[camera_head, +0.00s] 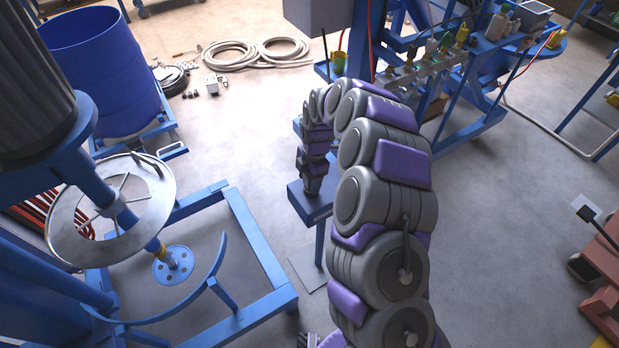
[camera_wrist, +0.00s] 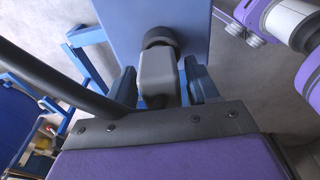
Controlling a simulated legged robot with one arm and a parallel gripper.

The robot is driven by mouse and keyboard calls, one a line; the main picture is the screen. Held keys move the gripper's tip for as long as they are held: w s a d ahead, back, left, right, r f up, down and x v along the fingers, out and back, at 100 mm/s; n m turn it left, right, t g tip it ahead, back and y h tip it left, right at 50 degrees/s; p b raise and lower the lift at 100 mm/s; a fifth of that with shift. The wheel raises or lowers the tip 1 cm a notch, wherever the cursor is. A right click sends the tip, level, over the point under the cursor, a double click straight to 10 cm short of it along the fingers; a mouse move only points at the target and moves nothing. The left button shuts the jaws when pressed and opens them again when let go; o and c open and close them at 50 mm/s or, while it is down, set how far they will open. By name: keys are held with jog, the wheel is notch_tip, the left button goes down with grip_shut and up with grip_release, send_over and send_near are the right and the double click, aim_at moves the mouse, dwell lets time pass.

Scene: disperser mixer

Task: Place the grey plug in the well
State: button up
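The grey plug (camera_wrist: 158,72) is a rounded block in the middle of the wrist view, with a dark round part (camera_wrist: 160,37) at its far end against a blue plate (camera_wrist: 190,18). My gripper (camera_wrist: 160,82) has one blue finger close along each side of the plug and appears shut on it. In the head view my gripper (camera_head: 312,186) points down at the small blue stand (camera_head: 318,207). The plug cannot be made out there. I cannot tell whether the dark round part is the well or belongs to the plug.
A blue mixer frame (camera_head: 262,252) with a metal ring and disc stands at left, near the stand. A blue drum (camera_head: 95,75) is behind it. A blue rack (camera_head: 440,75) with bottles stands at back right. Coiled hose (camera_head: 250,55) lies on the floor. Open floor lies right of my arm.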

jog(key=shift+o, duration=0.5)
jog(key=shift+d, duration=0.2)
jog(key=r, duration=0.4)
jog(key=r+p, duration=0.1)
jog(key=r, duration=0.3)
jog(key=w+d+r, duration=0.1)
jog(key=r, duration=0.3)
jog(key=shift+p, duration=0.3)
jog(key=shift+s+r, duration=0.15)
jog(key=shift+r, duration=0.05)
jog(key=s+d+r+m, duration=0.3)
jog(key=s+r+m, duration=0.2)
jog(key=s+r, duration=0.3)
jog(key=s+d+r+m, duration=0.3)
jog(key=s+r+m, duration=0.2)
jog(key=s, duration=0.5)
jog(key=s+d+m, duration=0.4)
jog(key=s+m, duration=0.3)
jog(key=s, duration=0.4)
jog(key=s+d+m+g+h, duration=0.1)
jog(key=s+d+m, duration=0.4)
jog(key=s, duration=0.6)
jog(key=m, duration=0.2)
jog(key=shift+s+d+m, duration=0.2)
jog(key=shift+s+m, duration=0.05)
jog(key=shift+m, duration=0.15)
jog(key=shift+f, duration=0.1)
